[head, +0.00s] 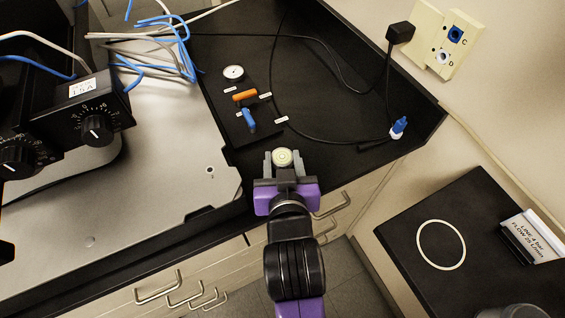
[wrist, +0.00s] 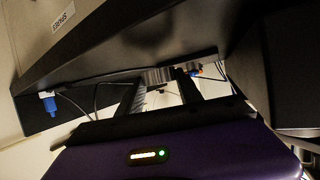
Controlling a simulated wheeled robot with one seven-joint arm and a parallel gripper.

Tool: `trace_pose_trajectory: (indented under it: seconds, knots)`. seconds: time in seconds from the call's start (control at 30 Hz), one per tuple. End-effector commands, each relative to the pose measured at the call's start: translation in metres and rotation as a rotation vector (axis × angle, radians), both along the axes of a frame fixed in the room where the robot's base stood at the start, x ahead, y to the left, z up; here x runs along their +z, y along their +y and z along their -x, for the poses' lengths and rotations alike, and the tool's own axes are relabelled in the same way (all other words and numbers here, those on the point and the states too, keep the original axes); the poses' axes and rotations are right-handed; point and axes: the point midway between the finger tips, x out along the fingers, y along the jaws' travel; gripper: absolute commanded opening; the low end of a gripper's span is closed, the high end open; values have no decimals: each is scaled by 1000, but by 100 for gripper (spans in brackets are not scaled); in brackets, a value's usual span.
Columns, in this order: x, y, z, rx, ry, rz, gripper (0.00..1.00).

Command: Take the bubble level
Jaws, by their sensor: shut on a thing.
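The bubble level is a small round disc (head: 283,157) with a pale yellow-green face. In the head view it sits between the fingertips of my gripper (head: 283,162), at the front edge of the black bench top. My gripper is shut on it, one grey finger on each side. In the wrist view, my gripper's dark fingers (wrist: 158,95) point away from the purple housing. The level is hard to make out there. Whether it touches the bench cannot be told.
A dark mat (head: 236,128) holds a white-faced dial (head: 233,73), an orange tool (head: 245,95) and a blue tool (head: 249,120). A metal plate (head: 150,190) lies left. Cables cross the bench (head: 330,110). A black stand with a white ring (head: 441,245) is at right.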

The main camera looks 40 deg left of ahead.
Motion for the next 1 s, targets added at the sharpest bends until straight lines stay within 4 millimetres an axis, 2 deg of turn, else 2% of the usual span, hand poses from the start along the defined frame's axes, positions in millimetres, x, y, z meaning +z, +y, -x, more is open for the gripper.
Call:
trace_pose_trajectory:
  seconds: [0.27,0.5,0.6,0.8,1.0]
  knots:
    - [60,1,-1,0,-6,-7,2]
    - [124,1,-1,0,-6,-8,2]
    - [145,1,-1,0,-6,-7,2]
    - [172,1,0,0,-4,-4,2]
    - [180,1,0,1,-2,-1,2]
